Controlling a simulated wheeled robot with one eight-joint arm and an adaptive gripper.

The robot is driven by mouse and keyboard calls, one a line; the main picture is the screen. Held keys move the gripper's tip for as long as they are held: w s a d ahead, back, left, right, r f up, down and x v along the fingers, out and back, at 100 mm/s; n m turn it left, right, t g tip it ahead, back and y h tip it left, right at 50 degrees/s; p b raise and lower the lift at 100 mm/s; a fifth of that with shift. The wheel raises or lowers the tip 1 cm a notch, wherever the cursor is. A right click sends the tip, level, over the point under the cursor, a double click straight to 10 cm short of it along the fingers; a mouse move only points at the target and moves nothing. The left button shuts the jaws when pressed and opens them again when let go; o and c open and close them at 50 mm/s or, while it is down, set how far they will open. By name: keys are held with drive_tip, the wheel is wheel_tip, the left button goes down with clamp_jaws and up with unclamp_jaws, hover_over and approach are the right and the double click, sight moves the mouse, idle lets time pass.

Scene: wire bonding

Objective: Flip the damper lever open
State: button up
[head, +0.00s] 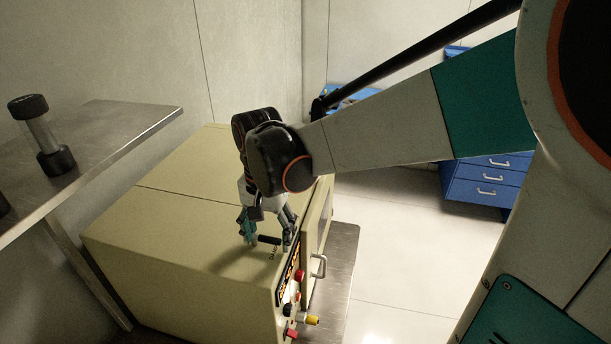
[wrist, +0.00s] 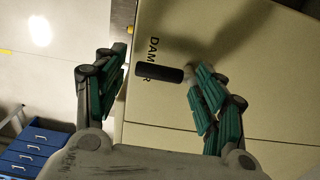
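The damper lever (head: 268,239) is a short black bar on top of the cream-coloured oven-like machine (head: 165,235), near its front edge. In the wrist view the lever (wrist: 160,73) lies crosswise over the "DAMPER" lettering and hides part of it. My gripper (head: 267,243) is open just above the machine top, with one finger on each side of the lever. In the wrist view my gripper (wrist: 160,80) has the lever between its green-padded fingers. The right finger is close to the lever's pale end; I cannot tell whether they touch.
The machine's front has a control panel with red and yellow knobs (head: 312,320) and a door handle (head: 319,266). A metal shelf (head: 110,125) with a black-capped cylinder (head: 42,135) stands at left. Blue drawers (head: 485,178) stand at back right. Floor to the right is clear.

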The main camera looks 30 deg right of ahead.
sight(270, 238)
drive_tip(key=shift+s, duration=0.15)
wheel_tip(270, 238, up, 12)
idle(0.6)
